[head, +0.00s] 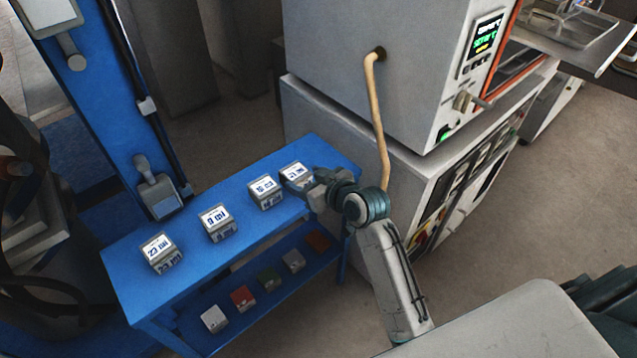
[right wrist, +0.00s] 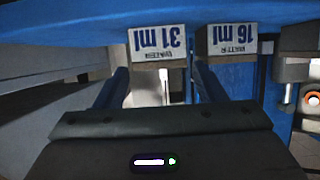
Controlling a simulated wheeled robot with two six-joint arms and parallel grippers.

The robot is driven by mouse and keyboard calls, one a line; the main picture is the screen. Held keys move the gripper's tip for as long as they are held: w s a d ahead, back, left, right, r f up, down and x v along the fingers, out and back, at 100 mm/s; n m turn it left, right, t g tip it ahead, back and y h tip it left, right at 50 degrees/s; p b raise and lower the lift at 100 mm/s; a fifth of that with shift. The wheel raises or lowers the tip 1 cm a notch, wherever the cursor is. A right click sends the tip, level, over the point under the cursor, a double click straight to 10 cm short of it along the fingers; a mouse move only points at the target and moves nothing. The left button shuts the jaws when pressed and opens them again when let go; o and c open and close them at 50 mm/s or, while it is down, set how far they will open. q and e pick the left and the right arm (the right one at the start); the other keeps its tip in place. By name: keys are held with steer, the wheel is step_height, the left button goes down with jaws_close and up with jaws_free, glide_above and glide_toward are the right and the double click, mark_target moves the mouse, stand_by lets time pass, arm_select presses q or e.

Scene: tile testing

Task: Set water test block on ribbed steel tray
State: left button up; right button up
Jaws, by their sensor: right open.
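Several grey blocks with white labels stand in a row on the blue bench. The rightmost block (head: 294,174) is beside my right gripper (head: 318,182). In the right wrist view, a block marked "WATER 31 ml" (right wrist: 157,42) is straight ahead, label upside down. A block marked "WATER 16 ml" (right wrist: 232,40) is just right of it. My right gripper (right wrist: 162,75) is open, its fingers pointing toward the 31 ml block; contact is unclear. A shiny metal tray (head: 570,28) is at the upper right in the head view; I cannot make out ribs. My left gripper is not in view.
The blue bench (head: 190,290) has a lower shelf with several coloured blocks (head: 243,298). A blue column (head: 100,90) rises behind its left part. A large grey machine (head: 360,100) with a tan hose (head: 374,110) stands at the right.

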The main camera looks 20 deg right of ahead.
steer(key=v, duration=0.5)
steer(key=s+d+f+g+h, duration=0.1)
steer(key=s+f+g, duration=0.1)
steer(key=f, duration=0.5)
steer(key=s+d+f+m+g+h, duration=0.1)
steer(key=s+d+f+g, duration=0.1)
steer(key=s+f, duration=0.3)
steer(key=s+d+f+m+g+h, duration=0.1)
steer(key=s+f, duration=0.3)
steer(key=f, duration=0.6)
steer(key=shift+s+d+g, duration=0.2)
steer(key=shift+d+g, duration=0.15)
steer(key=shift+g, duration=0.15)
steer(key=shift+o, duration=0.2)
steer(key=s+d+f+g+h, duration=0.1)
steer(key=s+d+f+g, duration=0.1)
steer(key=s+f, duration=0.4)
steer(key=s+d+f+m+g+h, duration=0.1)
steer(key=s+d+f+g, duration=0.1)
steer(key=s+f, duration=0.4)
steer(key=s, duration=0.3)
steer(key=shift+s+d+g, duration=0.25)
steer(key=shift+d+g, duration=0.05)
steer(key=shift+w+f, duration=0.1)
